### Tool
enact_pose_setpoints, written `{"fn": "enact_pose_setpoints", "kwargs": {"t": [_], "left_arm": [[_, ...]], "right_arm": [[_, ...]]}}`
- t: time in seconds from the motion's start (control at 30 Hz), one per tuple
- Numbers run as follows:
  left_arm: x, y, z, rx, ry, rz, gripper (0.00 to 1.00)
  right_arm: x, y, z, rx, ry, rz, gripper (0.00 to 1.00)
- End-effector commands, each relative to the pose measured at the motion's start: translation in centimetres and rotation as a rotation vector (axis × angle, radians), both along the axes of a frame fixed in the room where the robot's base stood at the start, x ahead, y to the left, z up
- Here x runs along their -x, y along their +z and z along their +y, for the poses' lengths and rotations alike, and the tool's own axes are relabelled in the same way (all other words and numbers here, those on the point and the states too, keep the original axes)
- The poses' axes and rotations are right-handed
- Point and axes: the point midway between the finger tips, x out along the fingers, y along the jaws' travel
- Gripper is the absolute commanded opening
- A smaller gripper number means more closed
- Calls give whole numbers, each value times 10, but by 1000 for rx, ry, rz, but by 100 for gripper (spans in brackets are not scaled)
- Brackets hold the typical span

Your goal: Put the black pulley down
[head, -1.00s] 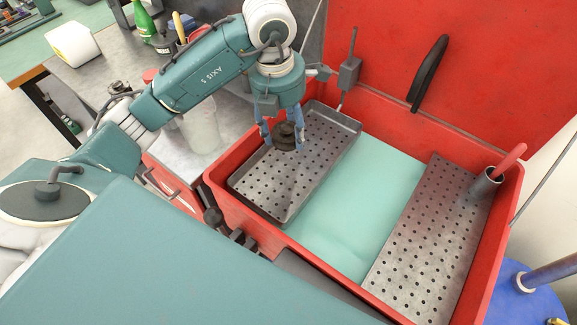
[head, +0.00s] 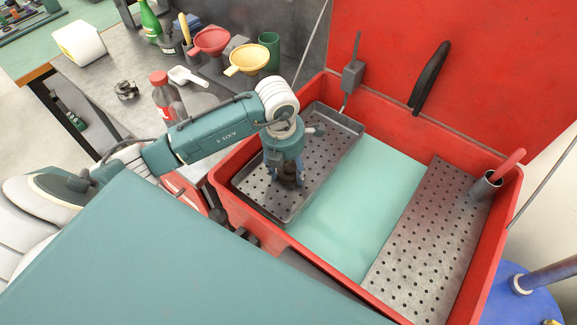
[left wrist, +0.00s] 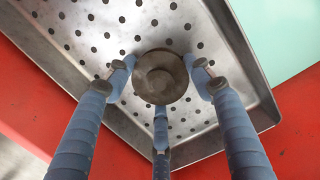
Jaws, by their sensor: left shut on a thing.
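The black pulley (left wrist: 160,77) is a round, dark disc between the blue fingers of my left gripper (left wrist: 163,86) in the left wrist view. The left gripper is shut on it. In the head view my left gripper (head: 285,178) points down over the perforated grey tray (head: 318,158) at the left of the red basin, and the pulley is mostly hidden by the fingers. I cannot tell whether the pulley touches the tray. My right gripper is out of view.
The red basin (head: 432,133) has raised walls and a tall back panel. A second perforated plate (head: 425,245) lies at its right, with a red-handled tool in a holder (head: 487,186). Bottles and funnels (head: 246,60) stand on the bench at the left.

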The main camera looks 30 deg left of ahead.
Motion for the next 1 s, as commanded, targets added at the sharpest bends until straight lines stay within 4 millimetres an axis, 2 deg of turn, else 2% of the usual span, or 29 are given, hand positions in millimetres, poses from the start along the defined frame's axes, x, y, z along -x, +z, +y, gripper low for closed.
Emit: {"fn": "enact_pose_setpoints", "kwargs": {"t": [0.3, 0.33, 0.4, 0.8, 0.87, 1.0], "left_arm": [[-2, -2, 0, 1, 0, -5, 2], [-1, -2, 0, 1, 0, -2, 58], [-1, -2, 0, 1, 0, -2, 71], [-1, 5, 0, 1, 0, -4, 71], [-1, 12, 0, 0, 0, -7, 71], [1, 39, 1, 1, 0, -10, 71]], "right_arm": [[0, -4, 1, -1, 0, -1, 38], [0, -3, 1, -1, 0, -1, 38], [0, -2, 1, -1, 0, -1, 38], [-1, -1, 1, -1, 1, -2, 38], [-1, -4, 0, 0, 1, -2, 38], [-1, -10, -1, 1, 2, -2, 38]]}}
